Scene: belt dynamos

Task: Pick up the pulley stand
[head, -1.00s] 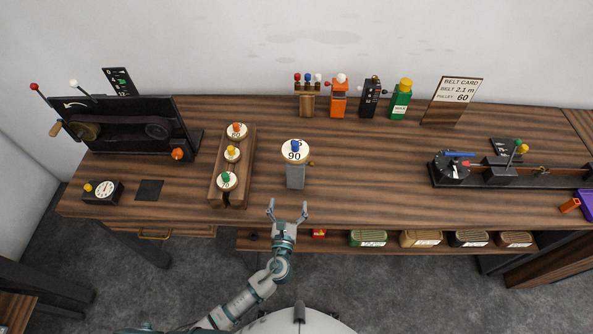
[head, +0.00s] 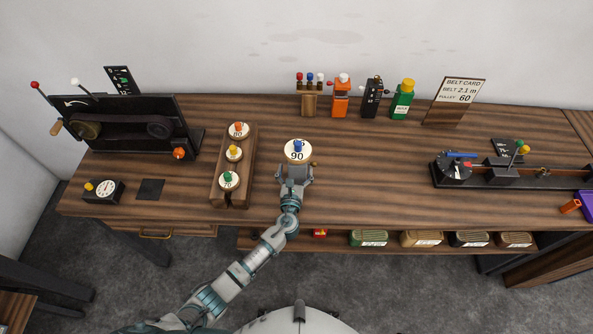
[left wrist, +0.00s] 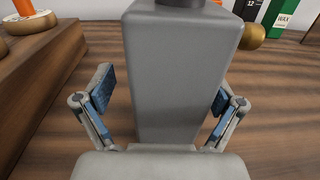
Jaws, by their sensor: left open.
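The pulley stand (head: 297,152) is a grey block with a round white top marked 90 and a blue knob, standing upright on the bench. Its grey body (left wrist: 183,75) fills the middle of the left wrist view. My left gripper (head: 295,177) is at the stand's near side in the head view. In the left wrist view the open fingers (left wrist: 162,98) stand on either side of the grey body, with a visible gap to each pad. My right gripper is not in view.
A wooden rack (head: 233,190) with several white-topped pulleys stands just left of the stand. The bench right of the stand is clear up to a black device (head: 453,169).

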